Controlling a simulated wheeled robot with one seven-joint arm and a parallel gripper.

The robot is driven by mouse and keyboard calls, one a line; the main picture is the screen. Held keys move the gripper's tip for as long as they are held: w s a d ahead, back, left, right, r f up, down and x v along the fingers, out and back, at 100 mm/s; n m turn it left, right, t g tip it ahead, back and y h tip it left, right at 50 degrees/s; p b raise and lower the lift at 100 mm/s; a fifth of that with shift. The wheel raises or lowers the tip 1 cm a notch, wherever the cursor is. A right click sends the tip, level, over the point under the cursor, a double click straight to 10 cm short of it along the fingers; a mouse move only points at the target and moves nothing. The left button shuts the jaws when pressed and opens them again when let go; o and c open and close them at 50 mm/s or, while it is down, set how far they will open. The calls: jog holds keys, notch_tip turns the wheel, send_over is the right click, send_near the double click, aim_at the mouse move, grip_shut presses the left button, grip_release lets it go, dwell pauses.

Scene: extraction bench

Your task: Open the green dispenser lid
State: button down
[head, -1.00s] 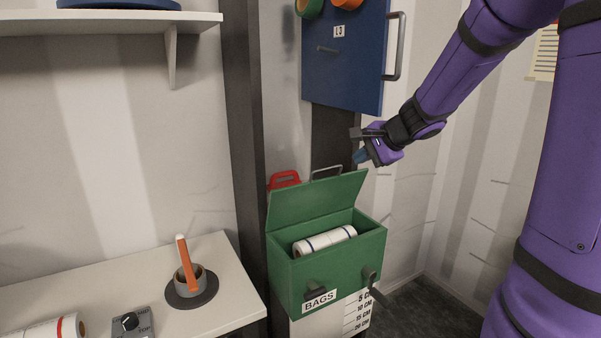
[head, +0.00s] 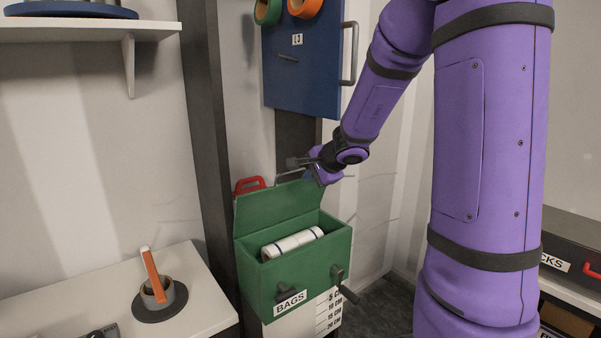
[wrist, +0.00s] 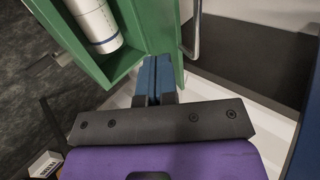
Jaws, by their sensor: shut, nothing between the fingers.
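The green dispenser (head: 300,277) has a BAGS label on its front, and its lid (head: 272,207) stands raised at the back, leaning a little backward. A white roll (head: 292,244) lies inside the open box; it also shows in the wrist view (wrist: 93,20). My gripper (head: 306,174) is just above the lid's upper right corner in the head view. In the wrist view my gripper's blue fingers (wrist: 155,75) are together and empty, close to the green lid edge (wrist: 172,45). I cannot tell whether they touch it.
A blue panel (head: 302,65) with a grey handle hangs above the dispenser. A red handle (head: 249,185) and a metal bar handle (head: 289,175) are behind the lid. A crank (head: 342,280) sticks out at the dispenser's right.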

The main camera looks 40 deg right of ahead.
jog(key=shift+w, duration=2.4)
jog(key=shift+a, duration=0.1)
jog(key=shift+w+r, duration=0.3)
jog(key=shift+w, duration=0.65)
jog(key=shift+w+r, duration=0.3)
jog(key=shift+w, duration=0.7)
jog(key=shift+w+r, duration=0.3)
jog(key=shift+w, duration=0.65)
